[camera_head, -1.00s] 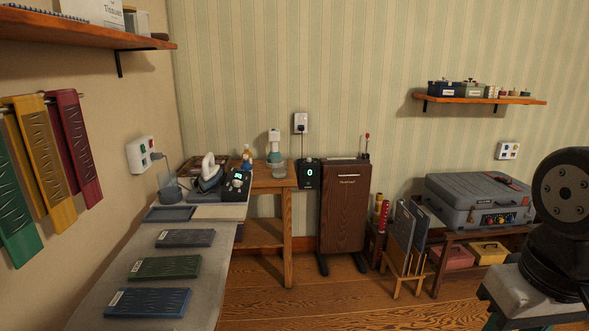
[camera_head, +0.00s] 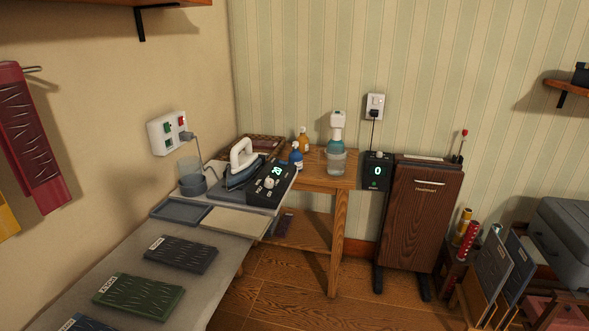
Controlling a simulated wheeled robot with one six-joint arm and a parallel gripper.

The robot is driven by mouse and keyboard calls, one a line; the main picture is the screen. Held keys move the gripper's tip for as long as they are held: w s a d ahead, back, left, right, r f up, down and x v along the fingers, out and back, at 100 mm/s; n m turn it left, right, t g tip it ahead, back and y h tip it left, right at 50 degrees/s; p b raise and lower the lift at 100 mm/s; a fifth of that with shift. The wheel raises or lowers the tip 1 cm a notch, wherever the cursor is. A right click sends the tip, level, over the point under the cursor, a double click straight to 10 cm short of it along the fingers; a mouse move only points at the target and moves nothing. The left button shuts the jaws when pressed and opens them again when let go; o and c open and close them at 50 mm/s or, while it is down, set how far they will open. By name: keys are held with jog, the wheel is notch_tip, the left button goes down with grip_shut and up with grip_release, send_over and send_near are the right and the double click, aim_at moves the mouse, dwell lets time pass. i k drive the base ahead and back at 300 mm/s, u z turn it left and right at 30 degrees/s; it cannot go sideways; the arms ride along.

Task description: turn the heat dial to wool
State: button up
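The heat dial (camera_head: 269,182) is a small pale knob on the dark control panel (camera_head: 262,194) of the ironing station, below a lit green display (camera_head: 277,170). Its setting marks are too small to read. The iron (camera_head: 241,167), dark blue with a white handle, rests tilted on the station just left of the panel. A second lit unit (camera_head: 377,171) showing 0, with its own knob, is mounted beside the wooden trouser press. My gripper is not in view.
The grey ironing table (camera_head: 226,250) holds folded cloths, one dark grey (camera_head: 180,254) and one green (camera_head: 139,295), and a shallow tray (camera_head: 181,211). A clear beaker (camera_head: 191,174) stands left of the iron. The wooden press (camera_head: 420,215) stands right. Floor between (camera_head: 300,300) is clear.

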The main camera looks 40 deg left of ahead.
aim_at(269, 183)
jog(key=u, duration=0.15)
jog(key=i, duration=0.7)
jog(key=u, duration=1.1)
jog(key=i, duration=0.7)
jog(key=u, duration=0.75)
